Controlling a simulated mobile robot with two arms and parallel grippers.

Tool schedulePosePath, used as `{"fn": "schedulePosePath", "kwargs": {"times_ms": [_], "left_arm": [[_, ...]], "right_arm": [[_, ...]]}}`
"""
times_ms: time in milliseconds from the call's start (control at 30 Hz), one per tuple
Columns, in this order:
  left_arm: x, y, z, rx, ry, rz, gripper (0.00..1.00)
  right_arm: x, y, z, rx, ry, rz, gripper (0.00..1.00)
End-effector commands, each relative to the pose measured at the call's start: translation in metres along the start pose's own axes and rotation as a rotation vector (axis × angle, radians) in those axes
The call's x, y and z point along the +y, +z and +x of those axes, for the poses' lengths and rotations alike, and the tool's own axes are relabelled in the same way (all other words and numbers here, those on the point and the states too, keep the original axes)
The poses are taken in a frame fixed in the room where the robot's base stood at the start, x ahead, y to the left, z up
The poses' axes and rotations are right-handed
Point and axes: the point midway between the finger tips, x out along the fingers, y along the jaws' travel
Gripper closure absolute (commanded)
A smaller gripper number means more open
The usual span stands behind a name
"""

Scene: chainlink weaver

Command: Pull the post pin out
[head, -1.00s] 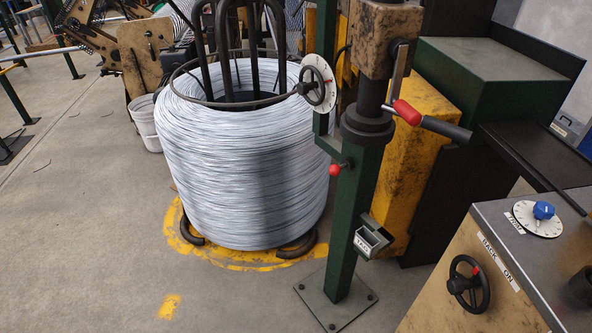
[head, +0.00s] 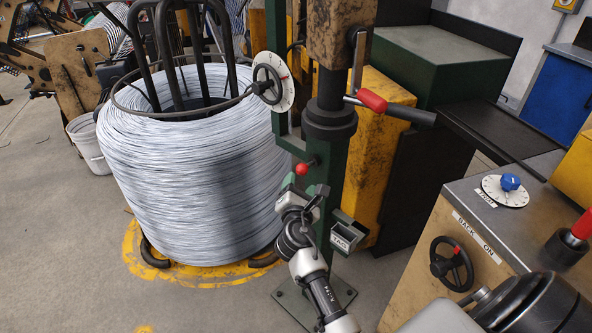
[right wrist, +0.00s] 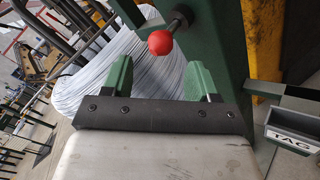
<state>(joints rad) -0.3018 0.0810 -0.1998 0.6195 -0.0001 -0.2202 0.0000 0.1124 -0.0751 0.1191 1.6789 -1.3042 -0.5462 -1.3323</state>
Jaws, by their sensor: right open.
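The post pin (head: 302,169) has a red ball knob on a short dark stem and sits in the side of the green post (head: 333,180). In the right wrist view the knob (right wrist: 160,41) is just beyond the fingertips, roughly centred between them, with its stem running into a dark collar on the post. My right gripper (head: 305,188) is open and empty, just below the knob in the head view. Its two green fingers (right wrist: 160,76) stand apart and do not touch the knob. My left gripper is not in view.
A large wire coil (head: 190,160) stands left of the post. A TAG holder (head: 347,234) juts from the post at right, near my gripper. A red-handled crank (head: 372,100) and a dial handwheel (head: 268,84) are above. A bench with a handwheel (head: 451,263) is at right.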

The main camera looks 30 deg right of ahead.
Motion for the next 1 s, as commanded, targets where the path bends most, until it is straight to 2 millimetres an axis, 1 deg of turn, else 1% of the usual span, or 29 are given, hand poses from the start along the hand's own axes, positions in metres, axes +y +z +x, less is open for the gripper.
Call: {"fn": "schedulePosePath", "kwargs": {"times_ms": [33,100,200,300,400,500,733,767,1000], "left_arm": [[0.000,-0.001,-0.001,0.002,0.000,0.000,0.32],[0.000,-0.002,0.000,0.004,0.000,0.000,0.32],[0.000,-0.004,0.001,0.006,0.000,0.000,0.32],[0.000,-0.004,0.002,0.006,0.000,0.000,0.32],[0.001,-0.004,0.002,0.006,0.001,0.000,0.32],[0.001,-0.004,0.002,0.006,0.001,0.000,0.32],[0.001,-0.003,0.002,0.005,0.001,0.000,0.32],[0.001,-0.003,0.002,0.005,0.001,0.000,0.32],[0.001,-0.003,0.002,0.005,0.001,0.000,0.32]], "right_arm": [[0.001,0.001,0.011,-0.002,0.000,0.000,0.41],[0.001,0.000,0.025,-0.001,0.001,0.000,0.41],[0.000,0.000,0.041,-0.001,-0.001,0.001,0.41],[0.000,-0.001,0.054,0.001,0.000,0.001,0.41],[0.000,-0.001,0.061,0.002,0.000,0.001,0.41],[-0.001,-0.001,0.065,0.002,-0.001,0.002,0.41],[-0.001,-0.001,0.066,0.002,0.000,0.002,0.41],[-0.001,-0.001,0.066,0.002,0.000,0.002,0.42],[0.000,-0.001,0.065,0.002,0.001,0.002,0.79]]}}
